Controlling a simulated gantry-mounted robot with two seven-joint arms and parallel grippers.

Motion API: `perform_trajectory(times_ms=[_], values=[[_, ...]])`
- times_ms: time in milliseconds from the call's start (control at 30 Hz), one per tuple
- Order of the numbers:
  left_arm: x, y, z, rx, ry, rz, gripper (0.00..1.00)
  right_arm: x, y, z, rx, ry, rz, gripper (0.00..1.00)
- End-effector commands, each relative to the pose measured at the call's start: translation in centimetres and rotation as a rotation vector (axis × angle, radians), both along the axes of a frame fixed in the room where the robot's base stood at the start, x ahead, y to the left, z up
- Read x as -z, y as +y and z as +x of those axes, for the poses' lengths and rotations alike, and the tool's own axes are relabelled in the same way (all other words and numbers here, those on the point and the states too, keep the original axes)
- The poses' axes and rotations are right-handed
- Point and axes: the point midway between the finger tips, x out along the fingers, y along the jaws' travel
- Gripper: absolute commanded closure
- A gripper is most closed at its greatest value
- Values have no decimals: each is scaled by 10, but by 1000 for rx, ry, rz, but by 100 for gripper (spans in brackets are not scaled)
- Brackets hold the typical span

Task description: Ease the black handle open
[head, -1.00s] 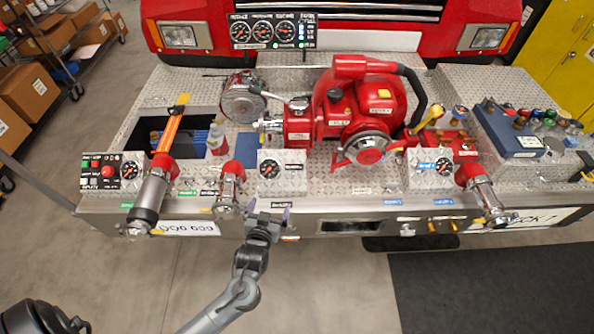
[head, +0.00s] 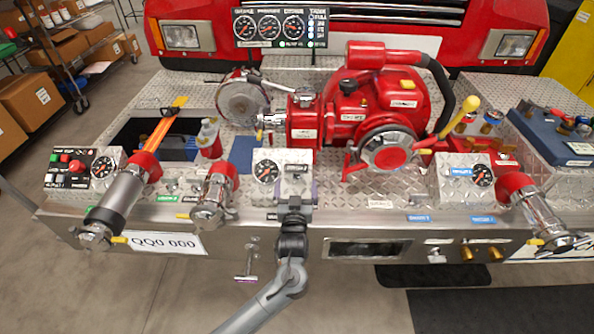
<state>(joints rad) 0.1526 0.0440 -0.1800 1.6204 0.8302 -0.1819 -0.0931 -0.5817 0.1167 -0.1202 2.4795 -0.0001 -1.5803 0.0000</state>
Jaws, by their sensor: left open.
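My left gripper (head: 295,190) comes up from the bottom centre in the head view. It is open, at the front face of the silver gauge box (head: 268,190), just right of the round gauge (head: 266,171). I cannot tell whether its fingers touch the box. The gripper hides part of the box front, and no black handle shows clearly there. My right gripper is not in view.
A silver T-shaped pull (head: 246,263) hangs below the bumper edge, left of my arm. Chrome outlets (head: 213,190) with red collars stand at the left; another outlet (head: 530,205) is at the right.

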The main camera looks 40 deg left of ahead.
Motion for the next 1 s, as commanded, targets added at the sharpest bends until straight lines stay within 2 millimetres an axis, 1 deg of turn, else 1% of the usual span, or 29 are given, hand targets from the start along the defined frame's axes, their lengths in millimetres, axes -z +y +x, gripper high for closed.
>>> perform_trajectory(times_ms=[167, 400, 600, 800, 1000], values=[[0, 14, 18, -2, -1, 3, 0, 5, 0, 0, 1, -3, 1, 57], [1, 38, 49, -2, -1, 2, 0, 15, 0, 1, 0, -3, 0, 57], [1, 53, 70, -2, 0, 1, 0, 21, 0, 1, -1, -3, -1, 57], [0, 60, 80, 0, 0, 0, 0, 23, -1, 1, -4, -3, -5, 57], [0, 62, 81, 0, 1, -1, 0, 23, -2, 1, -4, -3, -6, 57]])
